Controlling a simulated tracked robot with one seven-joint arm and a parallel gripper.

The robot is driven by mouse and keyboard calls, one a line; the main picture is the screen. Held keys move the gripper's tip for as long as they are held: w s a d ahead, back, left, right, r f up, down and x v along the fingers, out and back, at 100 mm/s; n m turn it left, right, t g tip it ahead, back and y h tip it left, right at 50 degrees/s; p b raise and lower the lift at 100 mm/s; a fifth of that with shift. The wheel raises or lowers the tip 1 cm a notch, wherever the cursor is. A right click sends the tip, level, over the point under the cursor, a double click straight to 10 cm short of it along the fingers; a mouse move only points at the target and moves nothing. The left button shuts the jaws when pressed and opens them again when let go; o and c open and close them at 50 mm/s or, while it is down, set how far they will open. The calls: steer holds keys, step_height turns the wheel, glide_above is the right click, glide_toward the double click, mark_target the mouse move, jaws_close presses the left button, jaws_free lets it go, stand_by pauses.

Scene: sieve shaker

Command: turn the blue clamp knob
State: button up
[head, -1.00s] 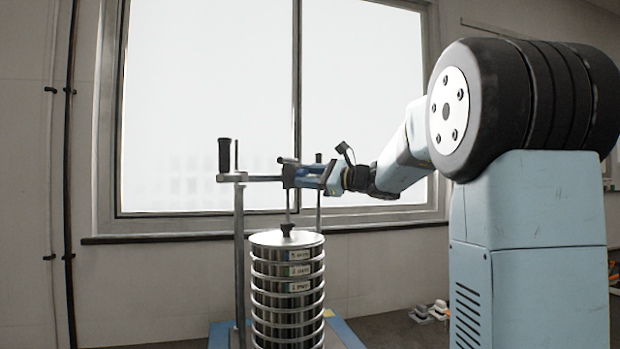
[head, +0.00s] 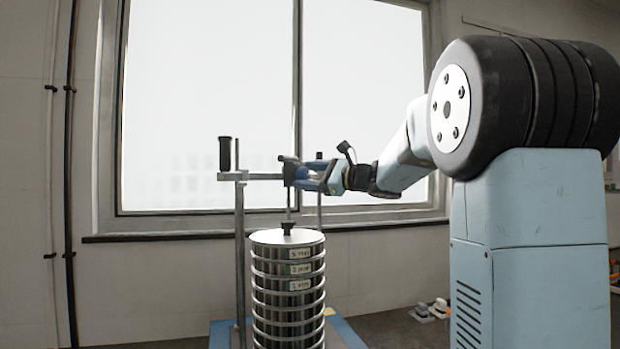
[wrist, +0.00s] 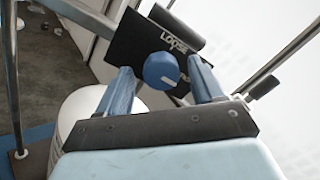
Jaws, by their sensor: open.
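The blue clamp knob (wrist: 161,70) is round with a white mark on its face, in the middle of the wrist view. It sits on a black plate (wrist: 130,42) lettered LOOSE. My gripper (wrist: 160,74) is open, with one blue finger on each side of the knob. I cannot tell whether either finger touches it. In the head view, my gripper (head: 308,174) is at the clamp bar above the sieve stack. There the knob cannot be made out clearly between the fingers.
The sieve stack (head: 287,268) stands below the clamp on a blue base (head: 343,333). A post (head: 240,262) with a black handle (head: 225,153) rises at its left. A window (head: 210,110) is behind. Small items (head: 430,311) lie at the lower right.

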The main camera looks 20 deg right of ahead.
steer(key=v, duration=1.3)
steer(key=shift+s+d, duration=0.2)
steer(key=s+a+f+n+g+h, duration=0.5)
steer(key=s+a+f+n+g, duration=0.25)
steer(key=s+a+f, duration=0.65)
steer(key=s+d+f+n+h, duration=0.4)
steer(key=s+f+n+h, duration=0.4)
steer(key=s+f+n, duration=0.2)
steer(key=shift+s+d+f+n, duration=0.15)
steer(key=shift+s+f+n, duration=0.2)
steer(key=shift+s+f, duration=0.95)
steer(key=shift+s+r, duration=0.2)
